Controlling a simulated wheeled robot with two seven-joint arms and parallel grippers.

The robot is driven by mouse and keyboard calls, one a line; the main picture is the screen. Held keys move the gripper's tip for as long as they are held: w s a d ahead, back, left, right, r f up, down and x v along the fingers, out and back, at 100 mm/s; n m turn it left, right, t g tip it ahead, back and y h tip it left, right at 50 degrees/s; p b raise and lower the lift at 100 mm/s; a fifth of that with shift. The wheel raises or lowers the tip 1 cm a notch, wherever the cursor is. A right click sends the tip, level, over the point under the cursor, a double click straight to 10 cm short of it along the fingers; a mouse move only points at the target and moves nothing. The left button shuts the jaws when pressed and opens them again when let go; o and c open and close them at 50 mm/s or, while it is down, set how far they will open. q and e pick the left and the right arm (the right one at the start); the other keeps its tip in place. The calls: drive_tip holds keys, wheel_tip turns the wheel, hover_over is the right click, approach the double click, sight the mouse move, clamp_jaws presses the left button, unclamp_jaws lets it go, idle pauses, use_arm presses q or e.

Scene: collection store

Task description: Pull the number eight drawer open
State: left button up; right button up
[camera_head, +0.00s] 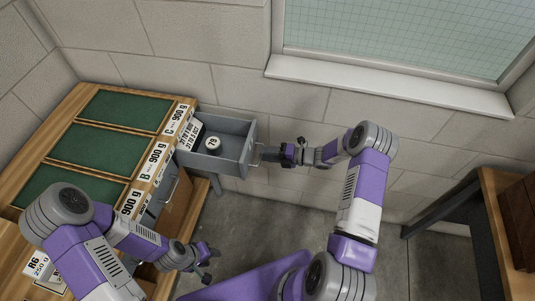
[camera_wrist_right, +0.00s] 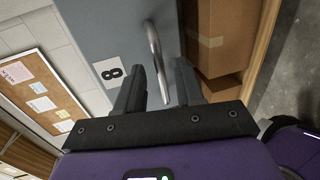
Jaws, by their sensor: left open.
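The number eight drawer (camera_head: 236,167) is a grey drawer that stands pulled out from the wooden cabinet. Its front, with a white "8" label (camera_wrist_right: 112,72), shows in the right wrist view. Its metal bar handle (camera_wrist_right: 154,45) runs between the fingers of my right gripper (camera_wrist_right: 160,78), with gaps visible on both sides. In the head view my right gripper (camera_head: 285,154) is just right of the handle, fingers open. My left gripper (camera_head: 208,263) is open and empty, low in front of the cabinet. Inside the drawer are a round white labelled object (camera_head: 212,143) and a printed card.
The cabinet top (camera_head: 70,192) holds green panels and weight labels. Another drawer handle (camera_head: 170,187) is left of the open drawer. A table (camera_head: 470,205) stands at the right. Clear floor (camera_head: 240,220) lies between. Cardboard boxes (camera_wrist_right: 210,45) show in the right wrist view.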

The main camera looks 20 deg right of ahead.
drive_tip(key=p+v, duration=0.1)
drive_tip(key=v, duration=0.6)
drive_tip(key=shift+d, duration=0.25)
drive_tip(key=shift+s+r, duration=0.1)
drive_tip(key=s+a+f+m+g+h, duration=0.4)
drive_tip(key=s+a+m, duration=0.4)
drive_tip(key=m, duration=0.8)
drive_tip(key=s+a+f+m+g+h, duration=0.4)
drive_tip(key=s+a+m, duration=0.5)
drive_tip(key=s+m, duration=0.5)
drive_tip(key=shift+a+f+m+h, duration=0.4)
drive_tip(key=shift+f+m, duration=0.3)
drive_tip(key=shift+m, duration=0.2)
